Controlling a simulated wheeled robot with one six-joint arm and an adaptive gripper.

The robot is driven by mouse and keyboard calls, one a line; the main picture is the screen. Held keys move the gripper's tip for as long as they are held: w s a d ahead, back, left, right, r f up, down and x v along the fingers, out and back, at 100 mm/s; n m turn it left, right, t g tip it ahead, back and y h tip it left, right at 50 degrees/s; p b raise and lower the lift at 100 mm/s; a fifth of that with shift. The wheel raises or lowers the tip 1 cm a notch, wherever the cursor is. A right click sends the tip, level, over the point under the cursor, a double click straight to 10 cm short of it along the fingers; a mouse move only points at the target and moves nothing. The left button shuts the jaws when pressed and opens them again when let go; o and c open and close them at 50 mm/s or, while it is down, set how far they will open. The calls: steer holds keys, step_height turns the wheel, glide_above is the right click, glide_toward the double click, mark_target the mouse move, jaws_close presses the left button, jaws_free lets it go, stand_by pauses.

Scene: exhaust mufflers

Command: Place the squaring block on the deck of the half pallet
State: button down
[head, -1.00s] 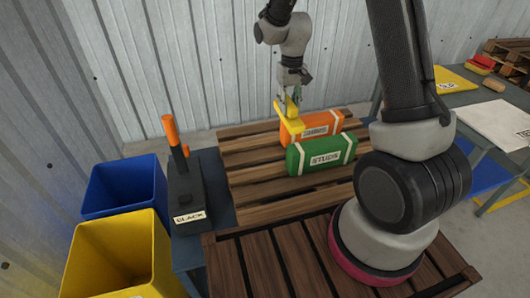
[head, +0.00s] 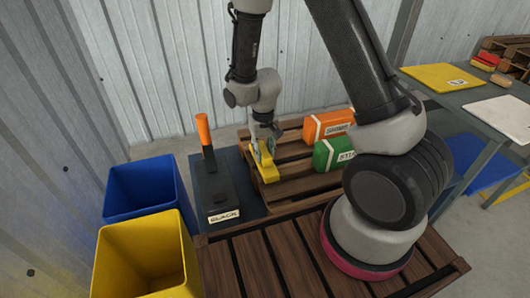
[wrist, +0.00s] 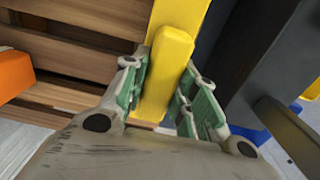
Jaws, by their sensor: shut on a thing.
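The squaring block (head: 266,168) is a yellow L-shaped piece. My gripper (head: 264,143) is shut on it and holds it over the left edge of the half pallet (head: 297,186), a slatted brown wooden deck. In the wrist view the yellow block (wrist: 170,75) sits between the green finger pads of my gripper (wrist: 163,92), with deck slats (wrist: 75,45) to its left. I cannot tell whether its lower end touches the deck.
An orange box (head: 328,124) and a green box (head: 330,155) stand on the pallet's right part. Blue (head: 148,190) and yellow (head: 150,258) bins are farther left. The front-middle deck is clear.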

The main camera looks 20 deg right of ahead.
steer(key=shift+f, duration=0.3)
steer(key=shift+f, duration=0.15)
steer(key=c, duration=1.1)
jaws_free()
step_height(320, 180, up, 12)
steer(key=r, duration=0.1)
step_height(320, 180, up, 14)
steer(key=t, duration=0.2)
glide_above(264, 149)
steer(key=s+d, duration=0.6)
steer(key=d, duration=0.2)
steer(key=shift+s+d+r+t, duration=0.35)
steer(key=shift+s+d+r, duration=0.9)
steer(key=shift+s, duration=1.1)
steer(key=shift+s+d+r+t, duration=0.4)
steer(key=shift+s+d+r, duration=0.8)
steer(key=shift+s, duration=1.1)
steer(key=shift+s+d+r+t, duration=0.35)
steer(key=shift+s+d+r, duration=0.6)
steer(key=shift+s+r, duration=1)
